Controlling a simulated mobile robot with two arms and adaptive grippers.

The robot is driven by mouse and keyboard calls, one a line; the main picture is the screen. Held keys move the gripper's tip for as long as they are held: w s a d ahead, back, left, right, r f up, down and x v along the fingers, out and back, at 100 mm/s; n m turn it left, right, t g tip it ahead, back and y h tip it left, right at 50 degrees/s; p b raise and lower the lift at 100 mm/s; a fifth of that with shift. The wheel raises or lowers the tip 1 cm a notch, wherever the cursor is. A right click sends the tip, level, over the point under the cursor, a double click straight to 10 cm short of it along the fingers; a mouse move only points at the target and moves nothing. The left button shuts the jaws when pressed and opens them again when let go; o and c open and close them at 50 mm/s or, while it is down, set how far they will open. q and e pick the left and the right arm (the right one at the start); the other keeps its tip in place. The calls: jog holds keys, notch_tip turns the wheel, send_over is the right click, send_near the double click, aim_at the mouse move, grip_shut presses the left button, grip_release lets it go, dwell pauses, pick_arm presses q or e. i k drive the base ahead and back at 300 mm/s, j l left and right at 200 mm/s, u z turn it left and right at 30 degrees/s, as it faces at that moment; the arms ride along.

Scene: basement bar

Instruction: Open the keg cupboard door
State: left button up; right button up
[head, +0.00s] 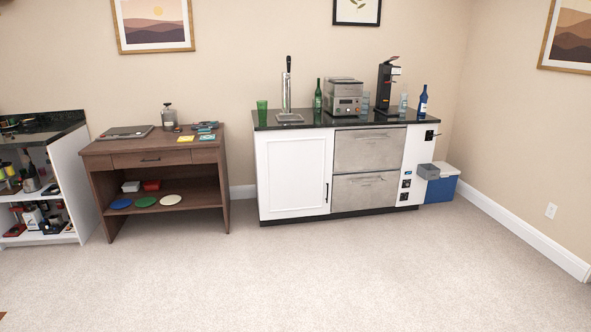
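The keg cupboard door (291,172) is the white panelled door at the left of the bar counter, below the beer tap (288,92). It looks shut, flush with the cabinet front. Its dark vertical handle (326,192) is near the door's right edge. Neither of my grippers shows in the head view, and both are away from the door in this picture.
Two steel drawers (372,152) adjoin the door on the right. A blue cooler (441,184) stands at the counter's right end. A brown wooden desk (107,187) stands to the left. The carpet (310,270) in front is clear.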

aim_at(294, 167)
jog(key=i, duration=2.6)
jog(key=i+l+u, duration=0.1)
jog(key=i, duration=1.2)
jog(key=i+l, duration=0.15)
jog(key=i, duration=1.2)
